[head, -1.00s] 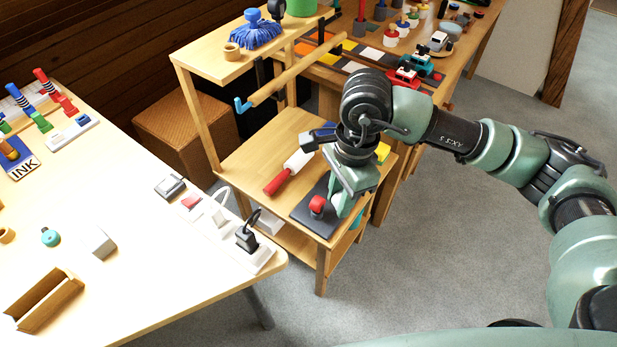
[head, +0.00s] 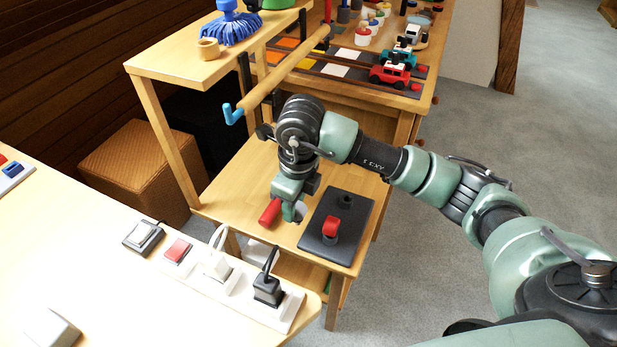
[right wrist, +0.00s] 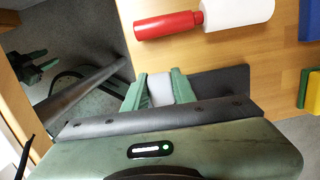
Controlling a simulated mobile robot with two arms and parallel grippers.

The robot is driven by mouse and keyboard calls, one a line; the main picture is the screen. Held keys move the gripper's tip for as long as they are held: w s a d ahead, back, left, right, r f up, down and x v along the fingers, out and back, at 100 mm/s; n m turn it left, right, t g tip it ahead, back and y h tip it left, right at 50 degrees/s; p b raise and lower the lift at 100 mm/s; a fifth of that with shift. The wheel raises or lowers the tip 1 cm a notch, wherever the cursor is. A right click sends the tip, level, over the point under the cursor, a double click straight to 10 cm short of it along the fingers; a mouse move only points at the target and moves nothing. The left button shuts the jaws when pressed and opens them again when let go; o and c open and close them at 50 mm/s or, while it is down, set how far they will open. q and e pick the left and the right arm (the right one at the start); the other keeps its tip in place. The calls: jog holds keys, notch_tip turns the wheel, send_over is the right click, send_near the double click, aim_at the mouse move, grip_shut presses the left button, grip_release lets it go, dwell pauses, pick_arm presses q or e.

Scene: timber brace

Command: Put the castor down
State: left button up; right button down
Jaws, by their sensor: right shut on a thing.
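My right gripper (head: 288,208) is over the small wooden table (head: 240,180), left of a dark board (head: 318,250). In the right wrist view its green fingers (right wrist: 160,88) are shut on a pale grey piece, which I take for the castor (right wrist: 161,92). Most of the castor is hidden by the fingers and wrist. I cannot tell whether it touches the tabletop. A red handle (head: 270,212) lies just left of the gripper; the right wrist view shows it joined to a white cylinder (right wrist: 238,12). My left gripper is not in view.
The dark board holds a red piece (head: 331,224) and a short black peg (head: 345,201). A raised shelf (head: 185,65) and a wooden rod with a blue end (head: 275,80) stand behind the gripper. A white power strip (head: 225,280) lies on the near table. Bare tabletop shows behind the gripper.

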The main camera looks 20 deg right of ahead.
jog(key=w+d+f, duration=0.1)
jog(key=w+d, duration=0.1)
jog(key=d, duration=0.1)
jog(key=w+d+f, duration=0.1)
jog(key=w+d, duration=0.2)
jog(key=w+d+b, duration=0.1)
jog(key=w+d, duration=0.2)
jog(key=shift+w+f, duration=0.1)
jog(key=shift+f, duration=1)
jog(key=c, duration=1.1)
grip_release()
jog(key=shift+c, duration=0.2)
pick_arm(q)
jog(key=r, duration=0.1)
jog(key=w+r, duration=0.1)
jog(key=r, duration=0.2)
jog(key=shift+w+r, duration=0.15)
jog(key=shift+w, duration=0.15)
